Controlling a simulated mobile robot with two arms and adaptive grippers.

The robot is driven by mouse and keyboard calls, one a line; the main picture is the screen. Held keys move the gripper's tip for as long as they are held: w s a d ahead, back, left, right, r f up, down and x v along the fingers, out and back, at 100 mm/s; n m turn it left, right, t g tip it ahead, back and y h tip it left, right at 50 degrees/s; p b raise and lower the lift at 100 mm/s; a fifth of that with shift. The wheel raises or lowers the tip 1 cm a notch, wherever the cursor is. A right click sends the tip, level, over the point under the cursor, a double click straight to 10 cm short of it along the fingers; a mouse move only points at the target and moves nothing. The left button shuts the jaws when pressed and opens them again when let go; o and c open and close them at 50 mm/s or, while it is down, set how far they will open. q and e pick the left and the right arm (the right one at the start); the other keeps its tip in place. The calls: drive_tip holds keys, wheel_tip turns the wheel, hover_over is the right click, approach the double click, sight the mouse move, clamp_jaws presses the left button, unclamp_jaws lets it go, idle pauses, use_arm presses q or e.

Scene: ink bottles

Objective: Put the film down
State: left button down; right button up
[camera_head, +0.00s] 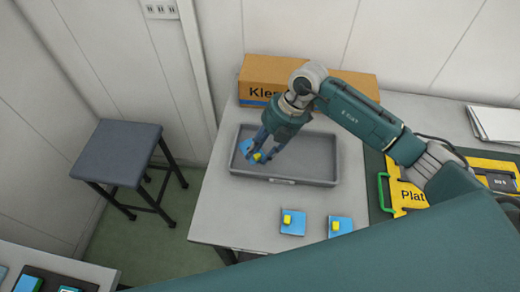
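A flat blue film with a yellow knob (246,147) is in the left half of the grey tray (318,181), seen from above. My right gripper (261,156) reaches down into the tray from the right, its fingertips on either side of the yellow knob, so it appears shut on the film. The film looks slightly tilted, and its right part is hidden by the fingers. I cannot tell whether it touches the tray floor. My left gripper is not in view.
Two more blue squares with yellow knobs (292,228) (340,226) lie on the table in front of the tray. A cardboard box (257,75) stands behind the tray. A yellow case with a green handle (405,194) is at the right. The tray's right half is empty.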

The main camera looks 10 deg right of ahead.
drive_tip(key=shift+r, duration=0.35)
drive_tip(key=shift+d+r, duration=0.2)
drive_tip(key=shift+r, duration=0.15)
drive_tip(key=b+v, duration=0.2)
drive_tip(key=v, duration=0.9)
drive_tip(key=shift+r, duration=0.15)
